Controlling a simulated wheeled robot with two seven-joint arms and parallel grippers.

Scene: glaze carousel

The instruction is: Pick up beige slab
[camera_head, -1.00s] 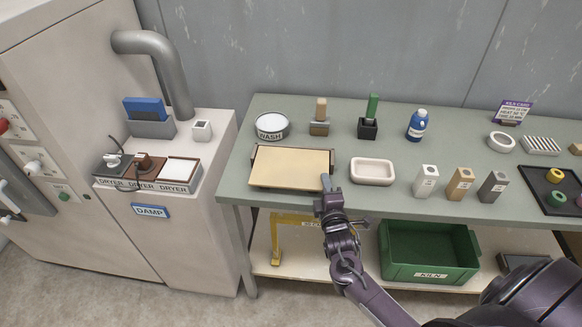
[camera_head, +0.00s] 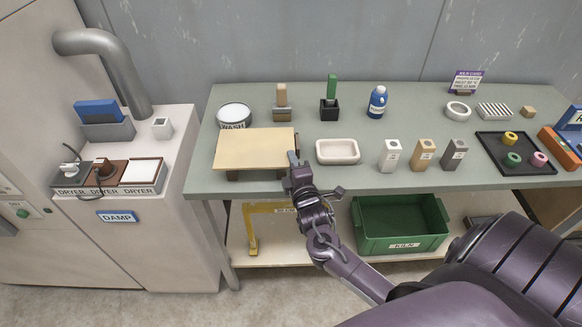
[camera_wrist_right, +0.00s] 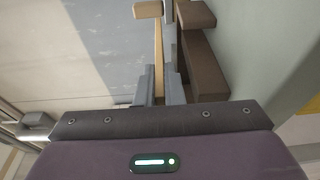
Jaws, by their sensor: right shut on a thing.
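The beige slab (camera_head: 254,148) is a flat, thin board at the left part of the green table. My right gripper (camera_head: 294,159) is shut on its right edge and holds it slightly above its dark brown stand (camera_head: 232,176), whose feet show below the slab's front edge. In the right wrist view, the slab (camera_wrist_right: 158,45) shows edge-on between the fingers (camera_wrist_right: 159,88), with the brown stand (camera_wrist_right: 205,65) beside it. The slab hides most of the stand in the head view. My left gripper is not in view.
A round WASH tub (camera_head: 234,115) stands close behind the slab. A white dish (camera_head: 338,151) is just right of my gripper, then several small blocks. A dryer unit (camera_head: 110,178) stands left. A green KILN crate (camera_head: 402,243) sits on the lower shelf.

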